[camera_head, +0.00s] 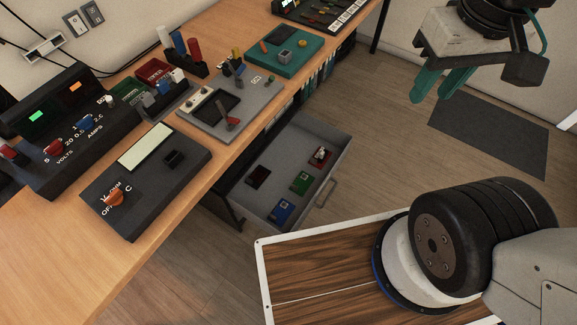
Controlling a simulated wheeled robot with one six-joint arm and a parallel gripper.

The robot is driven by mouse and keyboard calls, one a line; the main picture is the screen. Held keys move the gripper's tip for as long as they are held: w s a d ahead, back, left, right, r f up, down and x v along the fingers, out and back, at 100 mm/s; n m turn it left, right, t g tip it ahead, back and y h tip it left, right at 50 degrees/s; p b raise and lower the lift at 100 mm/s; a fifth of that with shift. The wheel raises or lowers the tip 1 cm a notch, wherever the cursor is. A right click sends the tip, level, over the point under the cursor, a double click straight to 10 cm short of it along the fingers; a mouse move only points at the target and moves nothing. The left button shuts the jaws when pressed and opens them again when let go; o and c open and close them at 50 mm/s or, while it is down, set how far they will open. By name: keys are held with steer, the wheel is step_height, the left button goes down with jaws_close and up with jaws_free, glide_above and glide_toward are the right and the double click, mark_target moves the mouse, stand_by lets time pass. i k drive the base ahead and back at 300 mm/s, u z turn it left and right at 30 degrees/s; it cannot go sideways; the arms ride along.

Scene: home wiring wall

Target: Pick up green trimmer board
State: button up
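A small green board (301,182) lies flat in the open grey drawer, on the drawer's right side. It looks like the green trimmer board, but its fine parts are too small to make out. My gripper (434,103) is at the upper right, well above the floor and to the right of the drawer. Its two green fingers are apart with nothing seen between them. It does not touch the board.
The drawer (334,147) also holds a blue board (281,210), a dark board (258,176) and a red-and-white board (319,156). The wooden bench (50,240) beside it carries meters and modules. A dark mat (495,135) lies on open floor.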

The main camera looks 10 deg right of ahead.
mark_target(301, 185)
steer(key=z, duration=1.95)
steer(key=i, duration=1.45)
steer(key=u, duration=2.95)
